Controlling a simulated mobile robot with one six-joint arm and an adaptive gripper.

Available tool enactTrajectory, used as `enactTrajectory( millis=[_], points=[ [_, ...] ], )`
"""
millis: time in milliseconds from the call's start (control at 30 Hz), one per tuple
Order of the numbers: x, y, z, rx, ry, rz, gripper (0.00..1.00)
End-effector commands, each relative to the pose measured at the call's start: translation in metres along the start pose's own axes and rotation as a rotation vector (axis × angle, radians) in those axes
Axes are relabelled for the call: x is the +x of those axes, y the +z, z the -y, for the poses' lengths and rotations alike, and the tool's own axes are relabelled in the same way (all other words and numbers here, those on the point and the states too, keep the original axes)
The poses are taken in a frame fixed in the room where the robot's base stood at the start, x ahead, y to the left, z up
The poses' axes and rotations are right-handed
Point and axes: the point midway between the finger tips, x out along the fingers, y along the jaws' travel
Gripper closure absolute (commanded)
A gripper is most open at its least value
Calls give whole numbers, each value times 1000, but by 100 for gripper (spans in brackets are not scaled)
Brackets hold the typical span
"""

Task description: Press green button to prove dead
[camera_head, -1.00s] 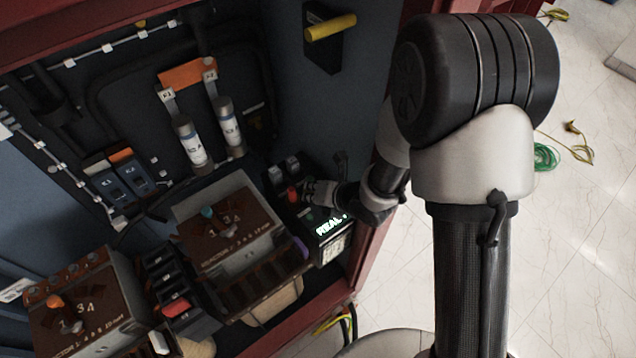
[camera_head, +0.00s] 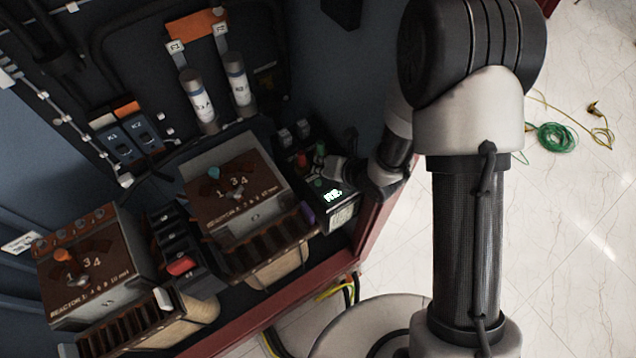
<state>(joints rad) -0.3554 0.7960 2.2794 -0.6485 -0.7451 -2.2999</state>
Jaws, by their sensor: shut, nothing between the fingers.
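A small black control box (camera_head: 340,217) with a lit display (camera_head: 333,195) stands at the right end of the cabinet shelf. A red button (camera_head: 302,160) sits on its upper part. A small green button (camera_head: 317,183) shows just above the display. Another green part (camera_head: 320,148) stands up behind, right of the red button. My gripper (camera_head: 324,171) is shut and empty. Its tips are over the box, close to the lower green button. I cannot tell whether they touch it. The display text is too small to read surely.
Two brown reactor switch units (camera_head: 232,183) (camera_head: 84,268) stand left of the box, with a black block and red switch (camera_head: 181,265) between them. The red cabinet frame (camera_head: 376,232) is close below my arm. Green cable (camera_head: 557,137) lies on the open floor at right.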

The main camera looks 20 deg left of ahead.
Motion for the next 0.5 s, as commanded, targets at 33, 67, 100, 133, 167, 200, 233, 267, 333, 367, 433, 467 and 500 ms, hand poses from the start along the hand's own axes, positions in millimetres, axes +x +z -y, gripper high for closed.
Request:
enactTrajectory(
  millis=[33,67,100,133,167,200,233,267,333,367,433,467,500],
  points=[
    [7,-5,5,1,0,-1,100],
    [10,-6,7,-1,1,2,100],
    [13,-9,9,-1,1,3,100],
    [15,-10,11,-1,1,2,100],
    [17,-12,12,-1,1,2,100],
    [19,-13,14,-1,0,2,100],
    [20,-14,14,-1,1,1,100],
    [21,-15,15,-1,0,1,100],
    [22,-16,16,0,1,1,100],
    [23,-16,16,0,0,1,100],
    [23,-16,16,0,1,1,100],
    [23,-16,16,0,1,1,100],
    [23,-16,16,0,1,1,100]
  ],
)
